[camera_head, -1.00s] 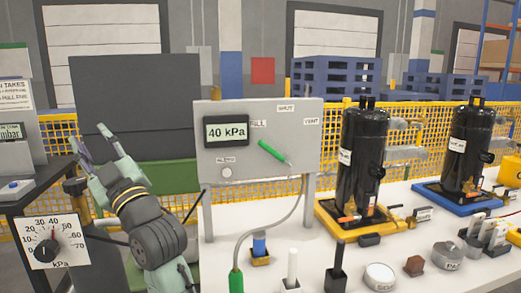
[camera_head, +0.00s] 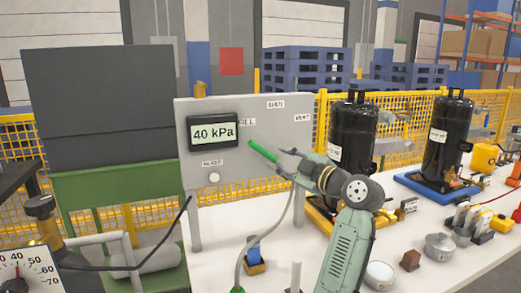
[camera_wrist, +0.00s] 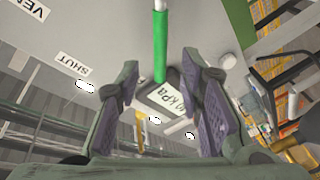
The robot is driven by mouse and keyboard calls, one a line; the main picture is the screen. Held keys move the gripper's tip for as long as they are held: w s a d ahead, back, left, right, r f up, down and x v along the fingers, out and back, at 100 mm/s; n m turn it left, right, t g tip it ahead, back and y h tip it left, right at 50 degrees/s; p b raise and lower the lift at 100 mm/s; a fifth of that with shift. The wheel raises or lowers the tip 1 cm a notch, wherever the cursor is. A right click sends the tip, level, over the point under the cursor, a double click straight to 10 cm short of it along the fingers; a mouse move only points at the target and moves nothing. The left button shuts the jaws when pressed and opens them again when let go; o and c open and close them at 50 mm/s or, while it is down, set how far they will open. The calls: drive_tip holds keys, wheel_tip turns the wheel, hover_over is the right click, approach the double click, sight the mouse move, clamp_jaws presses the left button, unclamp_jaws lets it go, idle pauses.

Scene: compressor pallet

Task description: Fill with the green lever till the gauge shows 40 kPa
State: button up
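The gauge (camera_head: 213,132) on the grey panel reads 40 kPa. The green lever (camera_head: 263,151) slants from upper left to lower right below the FILL label (camera_head: 247,122). My gripper (camera_head: 282,163) is at the lever's lower right end. In the wrist view my gripper (camera_wrist: 160,72) is open, with its two fingers apart. The green lever (camera_wrist: 160,45) shows between them, with visible gaps on both sides. The gauge (camera_wrist: 168,97) also shows there, rotated.
The panel (camera_head: 235,165) also has SHUT and VENT labels and a small round knob (camera_head: 214,179). Black cylinders (camera_head: 353,135) stand right of it. A hose hangs below the lever.

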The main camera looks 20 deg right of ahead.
sight(265, 153)
drive_tip(key=p+x, duration=0.2)
drive_tip(key=x, duration=0.6)
drive_tip(key=shift+w+a, duration=0.15)
drive_tip(key=shift+c, duration=0.5)
clamp_jaws()
